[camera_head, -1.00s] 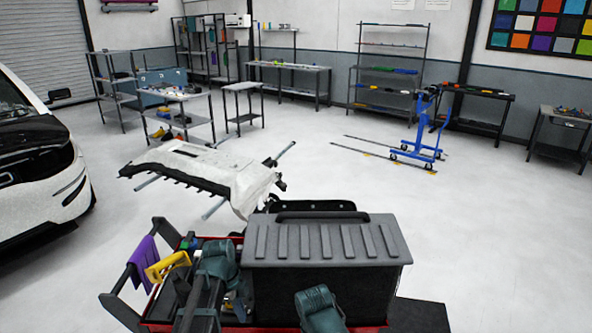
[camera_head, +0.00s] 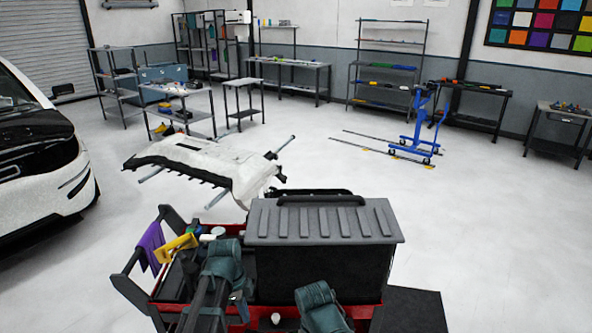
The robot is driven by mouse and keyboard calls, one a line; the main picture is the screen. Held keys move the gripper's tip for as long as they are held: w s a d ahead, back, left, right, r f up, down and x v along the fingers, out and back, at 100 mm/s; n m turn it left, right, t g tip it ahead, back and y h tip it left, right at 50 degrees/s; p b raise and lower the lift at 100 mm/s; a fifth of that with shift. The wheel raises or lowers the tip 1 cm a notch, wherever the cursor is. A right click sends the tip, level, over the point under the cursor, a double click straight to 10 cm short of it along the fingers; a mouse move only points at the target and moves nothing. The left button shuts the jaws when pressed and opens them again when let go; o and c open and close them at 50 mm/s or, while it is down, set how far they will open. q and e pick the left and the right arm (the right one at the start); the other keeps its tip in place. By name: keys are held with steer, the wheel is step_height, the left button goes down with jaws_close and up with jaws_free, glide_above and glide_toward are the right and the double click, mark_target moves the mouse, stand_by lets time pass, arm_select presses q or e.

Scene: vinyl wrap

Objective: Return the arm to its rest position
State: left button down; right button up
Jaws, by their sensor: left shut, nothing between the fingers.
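My left arm (camera_head: 221,262), with a teal joint, is folded low over the red tool cart (camera_head: 158,318) at the bottom of the head view. My left gripper (camera_head: 241,304) is small and partly hidden beside the arm, shut, with nothing seen in it. My right arm (camera_head: 322,306) shows as a teal joint at the bottom edge, in front of the black case. The right gripper is not in view.
A black case with a grey ribbed lid (camera_head: 322,221) stands on the cart. A purple cloth (camera_head: 150,246) and a yellow tool (camera_head: 176,248) are at its left. A white panel (camera_head: 215,165) rests on a stand ahead. A car (camera_head: 45,165) is at left.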

arm_select(q)
steer(key=s+d+n+y, duration=0.2)
steer(key=s+d+n, duration=0.6)
steer(key=s+n, duration=0.5)
steer(key=shift+n+y, duration=0.3)
steer(key=shift+n, duration=0.4)
